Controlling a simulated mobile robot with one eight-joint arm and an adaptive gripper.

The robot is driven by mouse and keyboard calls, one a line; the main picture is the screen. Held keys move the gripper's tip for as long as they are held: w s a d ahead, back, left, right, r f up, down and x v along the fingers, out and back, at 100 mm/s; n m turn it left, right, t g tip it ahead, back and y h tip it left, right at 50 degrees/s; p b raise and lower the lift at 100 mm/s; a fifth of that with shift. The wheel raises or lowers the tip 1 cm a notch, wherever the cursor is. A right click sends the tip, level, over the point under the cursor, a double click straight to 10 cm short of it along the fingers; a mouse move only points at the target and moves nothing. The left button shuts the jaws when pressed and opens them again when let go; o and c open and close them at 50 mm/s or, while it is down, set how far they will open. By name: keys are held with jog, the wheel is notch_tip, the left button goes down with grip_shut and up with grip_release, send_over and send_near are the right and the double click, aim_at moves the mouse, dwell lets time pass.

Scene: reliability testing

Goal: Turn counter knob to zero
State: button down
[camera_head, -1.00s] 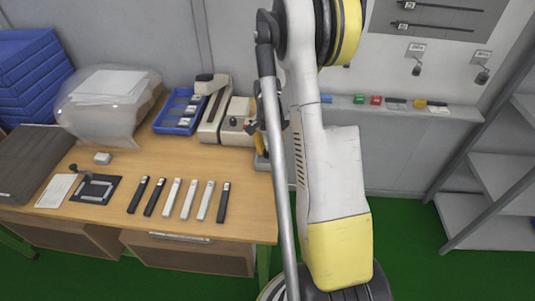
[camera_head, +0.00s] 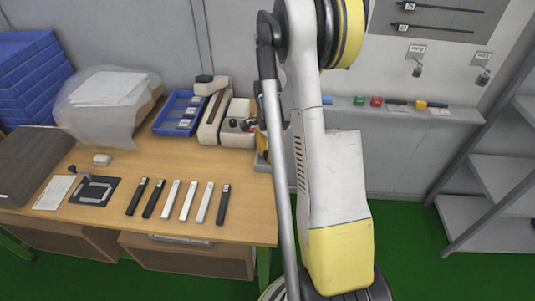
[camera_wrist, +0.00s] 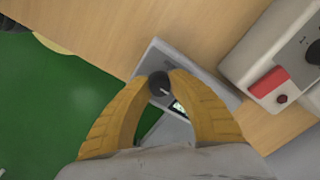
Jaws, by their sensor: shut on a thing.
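In the wrist view, a small dark round knob (camera_wrist: 159,84) with a light pointer line sits on a grey counter box (camera_wrist: 150,57). My gripper (camera_wrist: 160,82) has its two yellow fingers closed around the knob from both sides. A small lit display (camera_wrist: 179,107) shows partly between the fingers; its reading is too small to tell. In the head view, my arm hides most of the box, and a sliver of my gripper's yellow (camera_head: 263,144) shows beside the grey box edge at the table's right end.
A beige device (camera_wrist: 270,60) with a red part and black dial stands right of the box in the wrist view. In the head view, the wooden table (camera_head: 120,165) bears several black and white strips, a blue tray (camera_head: 171,127) and a bagged stack (camera_head: 105,95). Green floor lies beyond its right edge.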

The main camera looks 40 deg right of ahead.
aim_at(267, 153)
jog(key=c, duration=1.1)
grip_release()
jog(key=shift+r, duration=0.1)
notch_tip(267, 153, up, 12)
